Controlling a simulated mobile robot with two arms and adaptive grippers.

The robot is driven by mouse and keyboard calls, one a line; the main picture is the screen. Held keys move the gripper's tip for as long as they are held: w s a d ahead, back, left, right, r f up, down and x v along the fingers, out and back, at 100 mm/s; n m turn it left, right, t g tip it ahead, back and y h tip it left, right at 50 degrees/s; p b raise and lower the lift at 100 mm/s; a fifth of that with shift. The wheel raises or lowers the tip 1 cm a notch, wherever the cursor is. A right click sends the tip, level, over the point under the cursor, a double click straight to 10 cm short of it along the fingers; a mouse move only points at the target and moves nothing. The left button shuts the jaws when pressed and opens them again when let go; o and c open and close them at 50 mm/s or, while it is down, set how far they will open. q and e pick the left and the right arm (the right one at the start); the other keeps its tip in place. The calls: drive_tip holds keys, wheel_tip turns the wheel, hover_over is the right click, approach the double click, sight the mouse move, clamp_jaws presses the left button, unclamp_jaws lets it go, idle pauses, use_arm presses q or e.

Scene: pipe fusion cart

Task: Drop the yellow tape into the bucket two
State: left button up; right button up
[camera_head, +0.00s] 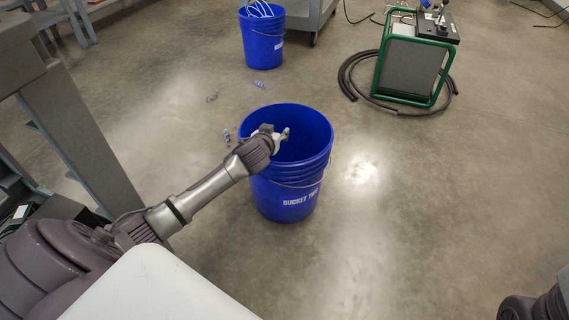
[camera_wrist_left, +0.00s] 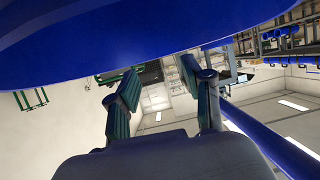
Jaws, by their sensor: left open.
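The blue bucket two (camera_head: 300,190) stands upright on the floor in the middle of the head view, with its white label facing me. My left gripper (camera_head: 281,138) is over its open mouth, near the left part of the rim. In the left wrist view the two fingers of this gripper (camera_wrist_left: 164,88) are spread apart with nothing between them. Blue bucket surface (camera_wrist_left: 130,30) fills the top of that view. I see no yellow tape in either view; much of the bucket's inside is hidden. My right gripper is out of view.
Another blue bucket (camera_head: 262,40) with white tubing stands farther back. A green-framed machine (camera_head: 412,70) with a black hose (camera_head: 350,75) is at the upper right. Small blue-grey pieces (camera_head: 259,84) lie on the floor. The floor right of bucket two is clear.

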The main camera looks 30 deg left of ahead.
use_arm(q)
drive_tip(key=v, duration=1)
drive_tip(key=shift+s, duration=0.1)
